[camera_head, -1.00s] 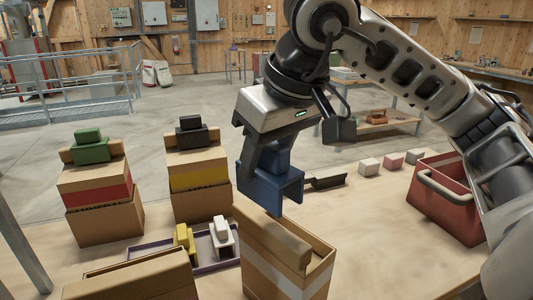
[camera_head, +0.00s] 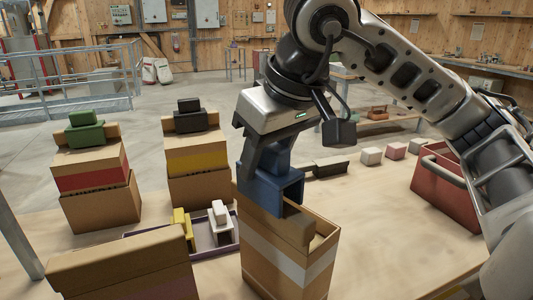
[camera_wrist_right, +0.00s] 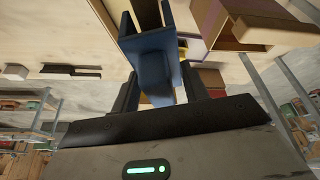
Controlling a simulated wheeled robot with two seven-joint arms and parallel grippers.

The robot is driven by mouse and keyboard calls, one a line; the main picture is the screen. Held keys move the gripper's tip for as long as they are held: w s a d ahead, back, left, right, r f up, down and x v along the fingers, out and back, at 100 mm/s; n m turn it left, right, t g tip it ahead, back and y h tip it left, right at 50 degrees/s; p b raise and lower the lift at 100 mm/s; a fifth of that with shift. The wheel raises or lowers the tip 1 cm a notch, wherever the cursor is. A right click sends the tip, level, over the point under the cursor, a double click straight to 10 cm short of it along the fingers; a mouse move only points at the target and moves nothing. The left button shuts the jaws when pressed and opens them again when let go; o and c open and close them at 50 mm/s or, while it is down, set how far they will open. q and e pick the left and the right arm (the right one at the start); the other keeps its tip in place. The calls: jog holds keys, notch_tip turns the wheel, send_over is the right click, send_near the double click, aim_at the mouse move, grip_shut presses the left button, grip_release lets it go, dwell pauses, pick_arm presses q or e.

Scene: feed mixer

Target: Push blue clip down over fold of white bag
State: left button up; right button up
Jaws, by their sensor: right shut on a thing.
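The blue clip (camera_head: 272,187) is held by my right gripper (camera_head: 268,160), which is shut on it. The clip is at the top of the white-banded bag (camera_head: 288,262), over the left end of its folded top (camera_head: 295,223). I cannot tell how far the clip is down over the fold. In the right wrist view the blue clip (camera_wrist_right: 153,62) sits between the fingers of my right gripper (camera_wrist_right: 172,92), with the brown fold running into its channel. My left gripper is not in view.
A bag with a green clip (camera_head: 85,132) and one with a black clip (camera_head: 189,115) stand behind left. A tray (camera_head: 205,251) holds yellow and white clips. A brown bag (camera_head: 125,270) is at front left. A red crate (camera_head: 445,188) stands right.

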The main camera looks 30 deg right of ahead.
jog(key=shift+f+b, duration=0.35)
jog(key=shift+f, duration=0.25)
jog(key=shift+f+b, duration=1.2)
jog(key=shift+f, duration=0.05)
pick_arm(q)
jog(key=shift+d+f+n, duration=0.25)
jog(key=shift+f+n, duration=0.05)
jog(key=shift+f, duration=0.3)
pick_arm(e)
jog(key=shift+f, duration=0.1)
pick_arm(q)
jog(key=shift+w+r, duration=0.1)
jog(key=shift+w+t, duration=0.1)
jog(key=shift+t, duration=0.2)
pick_arm(e)
jog(key=o, duration=1)
jog(key=shift+o, duration=0.2)
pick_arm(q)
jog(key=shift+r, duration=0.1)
